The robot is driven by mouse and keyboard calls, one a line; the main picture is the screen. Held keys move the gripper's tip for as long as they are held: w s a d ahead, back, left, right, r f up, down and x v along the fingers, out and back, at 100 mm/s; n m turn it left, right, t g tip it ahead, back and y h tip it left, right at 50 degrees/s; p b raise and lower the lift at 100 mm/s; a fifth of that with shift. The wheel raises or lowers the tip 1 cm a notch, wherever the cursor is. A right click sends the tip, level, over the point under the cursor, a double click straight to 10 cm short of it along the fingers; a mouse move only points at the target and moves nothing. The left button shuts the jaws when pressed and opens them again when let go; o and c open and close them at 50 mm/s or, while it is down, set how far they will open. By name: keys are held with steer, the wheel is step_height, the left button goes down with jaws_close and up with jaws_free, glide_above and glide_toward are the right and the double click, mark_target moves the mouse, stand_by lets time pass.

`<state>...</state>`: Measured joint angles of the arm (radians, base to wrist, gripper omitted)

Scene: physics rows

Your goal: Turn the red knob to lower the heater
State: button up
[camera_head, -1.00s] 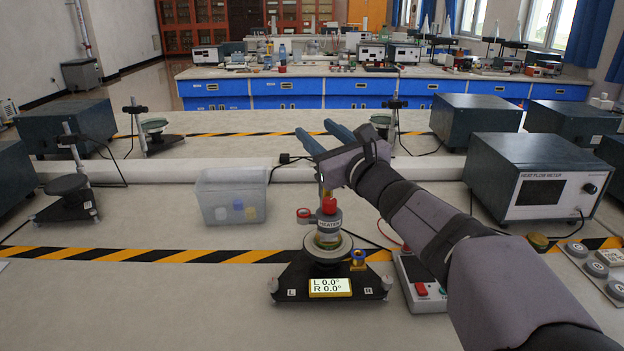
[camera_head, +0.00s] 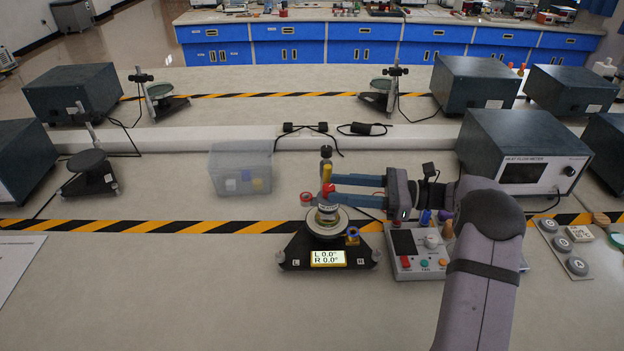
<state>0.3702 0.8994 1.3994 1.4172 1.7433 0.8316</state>
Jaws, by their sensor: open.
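The small heater assembly (camera_head: 327,214) stands on a round plate over the black levelling base (camera_head: 297,253), whose display reads L 0.0° and R 0.0°. A red knob (camera_head: 328,188) shows on the heater, below a yellow post with a black ball top. A second red round piece (camera_head: 307,198) sticks out at the heater's left side. My gripper (camera_head: 334,188) reaches in from the right with its two blue fingers apart. The fingertips are at the red knob's level, close to it or around it; contact cannot be told. The fingers partly hide the heater.
A control box (camera_head: 403,266) with buttons stands right of the base, under my arm. A clear plastic bin (camera_head: 240,170) is behind left. A heat flow meter (camera_head: 525,150) stands right. The table at front left is clear apart from paper (camera_head: 18,262).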

mark_target(312, 198)
steer(key=shift+w+a+p, duration=0.2)
steer(key=shift+a+p, duration=0.1)
steer(key=shift+a, duration=0.9)
steer(key=shift+w+a+p, duration=0.15)
steer(key=shift+a+p, duration=0.2)
steer(key=shift+a, duration=0.9)
steer(key=shift+w+a+p, duration=0.2)
steer(key=shift+a+p, duration=0.1)
steer(key=shift+a, duration=0.9)
jaws_close()
